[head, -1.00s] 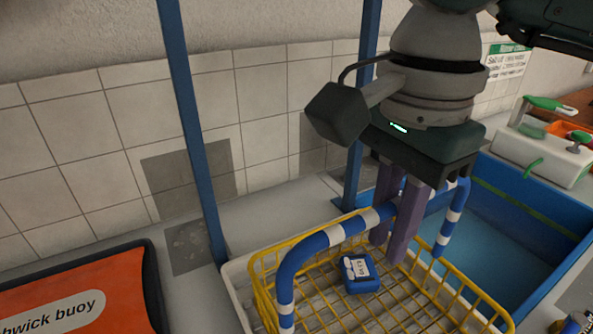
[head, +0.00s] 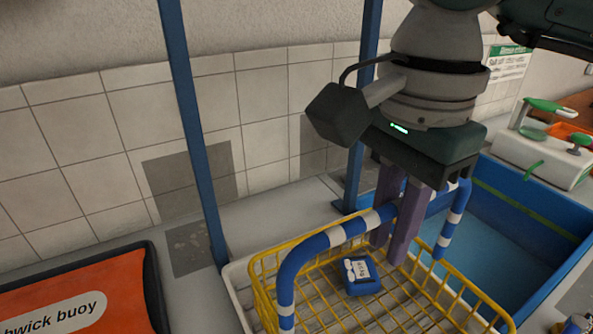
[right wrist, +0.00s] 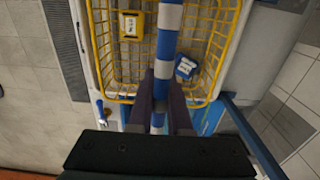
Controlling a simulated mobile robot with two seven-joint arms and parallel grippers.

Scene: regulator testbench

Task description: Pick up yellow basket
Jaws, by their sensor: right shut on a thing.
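The yellow wire basket (head: 477,292) is at the bottom centre of the head view, with a blue-and-white striped handle (head: 322,240) arching over it. My right gripper (head: 391,245) is above the basket, shut on the handle near its middle. In the right wrist view, the gripper (right wrist: 161,85) has its purple fingers on either side of the striped handle. A small blue labelled item (head: 362,278) lies in the basket. A yellow labelled item (right wrist: 130,24) is also inside it in the right wrist view. The basket's near end is cut off in the head view. My left gripper is not in view.
A white tray (head: 236,286) shows at the basket's left edge. A blue bin (head: 530,222) stands close on the right. A blue upright post (head: 193,130) rises at the back left. An orange bag marked "hwick buoy" (head: 75,292) lies in a dark tray at left.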

